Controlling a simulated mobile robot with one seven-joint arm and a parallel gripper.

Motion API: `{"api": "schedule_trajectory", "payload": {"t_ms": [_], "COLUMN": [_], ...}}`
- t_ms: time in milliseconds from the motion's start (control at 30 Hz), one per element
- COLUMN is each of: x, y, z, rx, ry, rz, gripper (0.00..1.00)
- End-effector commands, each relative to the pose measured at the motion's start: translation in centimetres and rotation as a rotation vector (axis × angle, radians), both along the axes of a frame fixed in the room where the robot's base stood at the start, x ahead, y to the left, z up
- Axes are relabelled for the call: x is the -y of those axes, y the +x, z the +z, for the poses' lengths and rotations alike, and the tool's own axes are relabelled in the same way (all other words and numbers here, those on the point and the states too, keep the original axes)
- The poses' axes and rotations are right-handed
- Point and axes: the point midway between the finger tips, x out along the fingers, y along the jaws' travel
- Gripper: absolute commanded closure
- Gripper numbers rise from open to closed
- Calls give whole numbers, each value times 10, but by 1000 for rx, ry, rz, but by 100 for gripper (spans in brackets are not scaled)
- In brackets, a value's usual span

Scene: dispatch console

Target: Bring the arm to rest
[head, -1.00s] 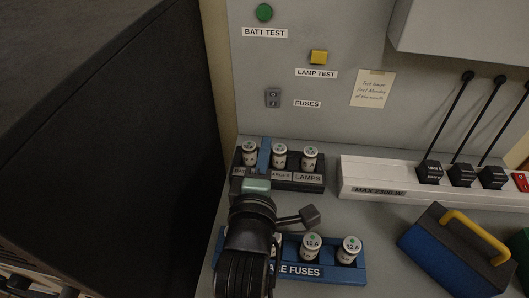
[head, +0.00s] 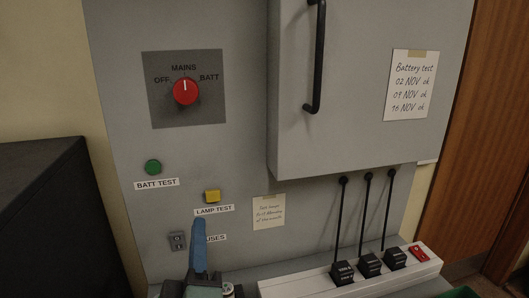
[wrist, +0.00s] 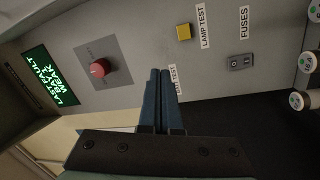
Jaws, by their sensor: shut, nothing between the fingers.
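My gripper (head: 198,222) shows at the bottom of the head view, its blue fingers pointing up in front of the panel, just below the LAMP TEST label. In the wrist view the two fingers (wrist: 160,74) lie side by side, shut, with nothing between them. Their tips overlap part of the BATT TEST label in that view. Most of my arm is below the edge of the head view.
The panel carries a red knob (head: 186,91), a green button (head: 153,167), a yellow button (head: 212,196) and a fuses switch (head: 177,241). A grey cabinet (head: 345,130) juts out at right. A white power strip (head: 300,286) with black plugs is below.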

Motion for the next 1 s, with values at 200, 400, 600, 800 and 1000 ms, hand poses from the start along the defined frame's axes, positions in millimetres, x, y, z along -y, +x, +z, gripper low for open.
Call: {"api": "schedule_trajectory", "payload": {"t_ms": [200, 400, 600, 800, 1000], "x": [47, 83, 102, 105, 104], "y": [-23, -72, -106, -112, -111], "z": [175, 292, 343, 349, 348], "rx": [212, 377, 455, 464, 462], "ry": [487, 884, 1093, 1130, 1127], "rz": [68, 235, 368, 394, 391], "gripper": [100, 100, 100, 100, 100]}}
